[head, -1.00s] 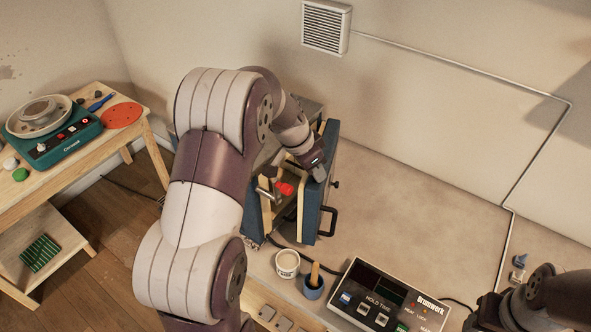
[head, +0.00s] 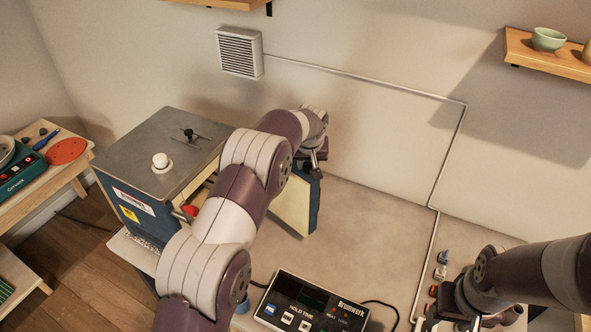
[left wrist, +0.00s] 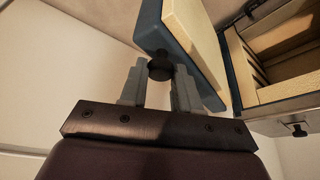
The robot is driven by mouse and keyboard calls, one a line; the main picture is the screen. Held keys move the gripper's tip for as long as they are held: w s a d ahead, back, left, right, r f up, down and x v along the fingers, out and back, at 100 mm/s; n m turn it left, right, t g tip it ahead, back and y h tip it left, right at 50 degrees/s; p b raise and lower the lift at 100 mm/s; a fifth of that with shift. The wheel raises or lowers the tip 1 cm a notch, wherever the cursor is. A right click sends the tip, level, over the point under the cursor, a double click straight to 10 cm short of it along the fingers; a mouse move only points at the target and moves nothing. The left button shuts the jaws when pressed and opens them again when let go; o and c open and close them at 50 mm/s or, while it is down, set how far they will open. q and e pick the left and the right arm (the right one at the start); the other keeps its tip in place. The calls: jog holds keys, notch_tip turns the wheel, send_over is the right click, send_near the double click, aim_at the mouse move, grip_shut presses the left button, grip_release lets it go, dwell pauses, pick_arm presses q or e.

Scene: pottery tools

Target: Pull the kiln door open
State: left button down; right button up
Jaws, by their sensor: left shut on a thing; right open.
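The kiln (head: 165,150) is a blue box with a grey metal top, at the left in the head view. Its door (head: 296,212) stands open, the tan inner face showing and the blue outer side turned right. In the left wrist view the door (left wrist: 200,40) stands apart from the kiln's opening (left wrist: 270,60). My left gripper (head: 318,163) is at the door's far upper part. Its fingers (left wrist: 160,88) are shut around a black knob (left wrist: 160,67) on the door. My right gripper (head: 440,315) is open at the lower right, away from the kiln.
A controller box (head: 310,305) with a display and buttons sits at the front of the bench. The bench (head: 375,225) right of the door is clear. A vent (head: 240,52) is on the wall.

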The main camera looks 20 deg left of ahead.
pick_arm(q)
jog(key=shift+w+d+n, duration=0.25)
jog(key=shift+w+n, duration=0.05)
jog(key=shift+w, duration=0.2)
jog(key=shift+w+d+r+n+p, duration=0.15)
jog(key=shift+w+n+p, duration=0.15)
jog(key=shift+w, duration=0.15)
jog(key=shift+w+d+n+y, duration=0.2)
jog(key=shift+w+n+y, duration=0.1)
jog(key=shift+w, duration=0.45)
jog(key=c, duration=0.8)
grip_release()
jog(key=shift+s, duration=0.1)
